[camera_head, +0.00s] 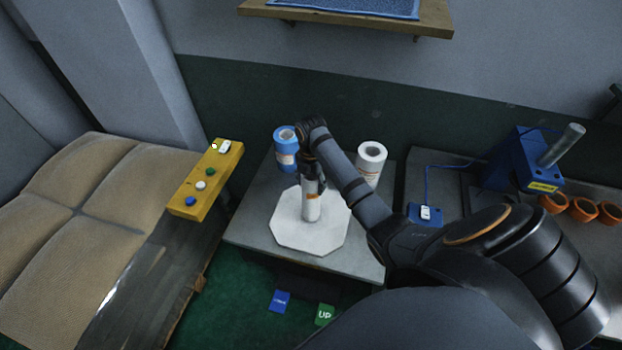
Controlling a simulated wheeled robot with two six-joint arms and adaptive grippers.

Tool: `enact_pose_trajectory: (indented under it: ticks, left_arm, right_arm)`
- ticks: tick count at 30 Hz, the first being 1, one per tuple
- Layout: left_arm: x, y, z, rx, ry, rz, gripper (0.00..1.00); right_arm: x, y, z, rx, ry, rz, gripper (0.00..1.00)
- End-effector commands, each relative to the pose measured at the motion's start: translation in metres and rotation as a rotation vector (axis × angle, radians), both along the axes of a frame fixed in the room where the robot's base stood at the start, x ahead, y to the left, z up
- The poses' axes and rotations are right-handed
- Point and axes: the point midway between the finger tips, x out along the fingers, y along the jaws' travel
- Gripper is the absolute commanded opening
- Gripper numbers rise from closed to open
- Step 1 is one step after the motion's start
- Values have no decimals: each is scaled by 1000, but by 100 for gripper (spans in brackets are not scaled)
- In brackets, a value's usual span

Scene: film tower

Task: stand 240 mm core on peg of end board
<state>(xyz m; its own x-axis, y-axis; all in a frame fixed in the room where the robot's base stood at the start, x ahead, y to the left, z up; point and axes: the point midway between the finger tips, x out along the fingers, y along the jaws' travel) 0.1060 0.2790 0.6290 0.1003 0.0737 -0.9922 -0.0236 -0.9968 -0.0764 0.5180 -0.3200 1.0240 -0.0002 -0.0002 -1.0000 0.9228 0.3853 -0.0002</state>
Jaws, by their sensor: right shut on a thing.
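A pale octagonal end board (325,238) lies flat on the grey table. A whitish core (311,211) with an orange mark stands about upright over the middle of the board. My right gripper (312,186) is shut on the upper part of this core, coming from above. The core's lower end appears at or very near the board, and I cannot tell whether it touches. The peg is not visible; the core may hide it. My left gripper is not in view.
A blue roll (285,136) stands just left of my gripper and a white roll (371,153) stands to its right. A yellow button box (206,181) is at the left. A blue machine (510,162) and orange rings (581,211) are on the right bench.

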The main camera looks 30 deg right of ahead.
Motion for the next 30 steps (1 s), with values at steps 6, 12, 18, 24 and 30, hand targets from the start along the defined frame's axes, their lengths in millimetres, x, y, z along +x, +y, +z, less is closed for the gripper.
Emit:
enact_pose_trajectory:
  ticks: [6, 12, 18, 24, 30]
  left_arm:
    - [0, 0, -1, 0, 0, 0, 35]
    - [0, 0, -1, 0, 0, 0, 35]
    - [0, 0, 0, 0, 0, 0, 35]
    - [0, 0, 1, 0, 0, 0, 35]
    - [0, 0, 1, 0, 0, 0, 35]
  right_arm:
    - [0, 0, -1, 0, -1, 0, 0]
    - [0, 0, -1, 0, -1, 0, 0]
    - [0, 0, -2, 0, 0, 0, 0]
    - [0, 0, -4, 0, 0, 0, 0]
    - [0, 0, -7, 0, -1, 0, 0]
